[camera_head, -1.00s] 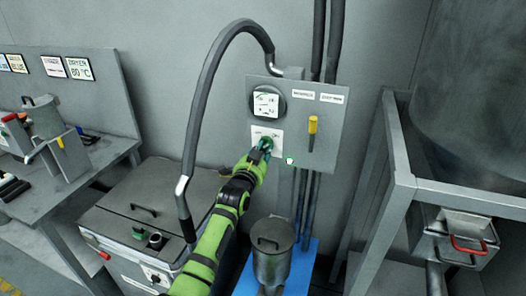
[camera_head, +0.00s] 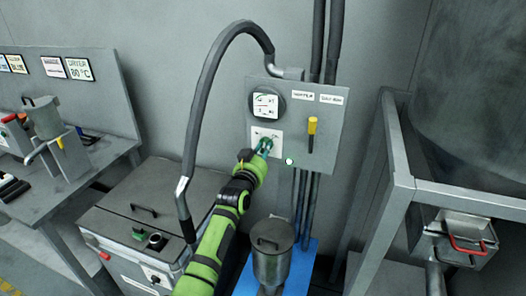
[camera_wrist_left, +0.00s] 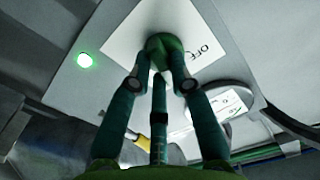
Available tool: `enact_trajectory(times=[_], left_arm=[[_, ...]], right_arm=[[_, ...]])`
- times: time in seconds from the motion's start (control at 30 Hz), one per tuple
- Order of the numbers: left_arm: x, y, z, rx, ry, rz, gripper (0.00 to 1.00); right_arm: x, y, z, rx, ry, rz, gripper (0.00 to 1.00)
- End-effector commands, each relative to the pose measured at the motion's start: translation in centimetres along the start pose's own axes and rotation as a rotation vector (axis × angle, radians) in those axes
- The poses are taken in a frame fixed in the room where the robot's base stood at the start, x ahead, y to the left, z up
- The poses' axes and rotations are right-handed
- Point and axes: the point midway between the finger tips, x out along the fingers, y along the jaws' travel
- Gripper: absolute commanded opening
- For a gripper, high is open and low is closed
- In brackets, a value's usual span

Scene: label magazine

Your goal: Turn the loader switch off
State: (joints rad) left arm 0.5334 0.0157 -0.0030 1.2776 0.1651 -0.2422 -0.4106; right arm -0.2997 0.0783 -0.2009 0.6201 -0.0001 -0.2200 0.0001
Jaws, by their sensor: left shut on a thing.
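The loader switch is a round, dark green knob (camera_wrist_left: 166,46) on a white plate (camera_head: 258,133) at the lower left of the grey wall panel (camera_head: 328,150). The word OFF shows on the plate beside the knob in the left wrist view. My left gripper (camera_head: 266,146) is shut on the knob; its fingers (camera_wrist_left: 160,80) lie on both sides of it in the left wrist view. The fingers hide most of the knob in the head view, and I cannot tell which way it points. A small lamp (camera_head: 289,161) beside the plate glows green. My right gripper is not in view.
A round gauge (camera_head: 267,102) sits above the switch and a yellow-handled lever (camera_head: 312,127) to its right. A thick grey hose (camera_head: 203,105) arches left of the panel. A lidded metal can (camera_head: 272,250) stands below. A grey frame (camera_head: 393,150) stands at the right.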

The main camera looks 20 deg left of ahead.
Motion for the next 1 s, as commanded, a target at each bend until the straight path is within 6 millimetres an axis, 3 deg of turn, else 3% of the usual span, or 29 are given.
enact_trajectory(times=[1.0], left_arm=[[-0.01, -0.08, -0.23, -0.910, -0.004, 0.000, 0.00]], right_arm=[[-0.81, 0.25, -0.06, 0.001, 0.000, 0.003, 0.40]])
